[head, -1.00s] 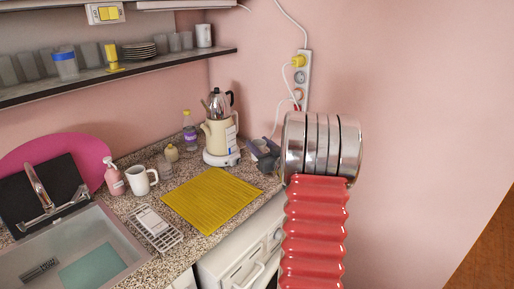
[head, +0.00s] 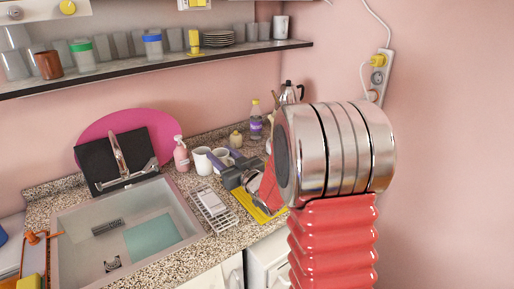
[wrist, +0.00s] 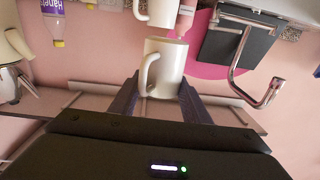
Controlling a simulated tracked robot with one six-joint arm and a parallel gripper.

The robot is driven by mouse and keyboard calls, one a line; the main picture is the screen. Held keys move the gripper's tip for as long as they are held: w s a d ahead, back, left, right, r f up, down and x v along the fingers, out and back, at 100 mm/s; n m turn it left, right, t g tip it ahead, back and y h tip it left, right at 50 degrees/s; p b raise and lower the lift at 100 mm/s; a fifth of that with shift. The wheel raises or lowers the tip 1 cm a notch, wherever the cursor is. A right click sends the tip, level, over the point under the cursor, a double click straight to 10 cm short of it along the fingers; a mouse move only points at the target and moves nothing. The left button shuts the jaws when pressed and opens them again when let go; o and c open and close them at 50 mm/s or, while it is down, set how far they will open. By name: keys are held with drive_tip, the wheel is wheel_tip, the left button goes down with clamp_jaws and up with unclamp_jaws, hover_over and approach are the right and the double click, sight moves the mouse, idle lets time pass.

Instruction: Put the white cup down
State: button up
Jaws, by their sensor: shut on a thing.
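My gripper (head: 238,174) is shut on a white cup (wrist: 166,68), which sits between its two fingers in the wrist view, its handle to the left. In the head view the held cup (head: 221,155) shows at the fingers, just right of a second white cup (head: 202,161). The second cup (wrist: 158,11) also shows at the top of the wrist view, beyond the held one. I cannot tell whether the held cup touches the speckled counter (head: 185,247). My arm hides part of the counter to the right.
A pink soap bottle (head: 181,156) stands left of the cups. The sink (head: 77,233) is to the left, with a white wire rack (head: 211,207) beside it. A yellow mat (head: 251,205) lies partly under my gripper. A purple-labelled bottle (head: 255,124) stands behind.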

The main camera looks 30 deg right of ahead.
drive_tip(key=s+a+n+y, duration=0.2)
drive_tip(key=a, duration=1.1)
drive_tip(key=shift+a+g+y, duration=0.2)
drive_tip(key=shift+g+y, duration=0.1)
drive_tip(key=shift+r, duration=0.1)
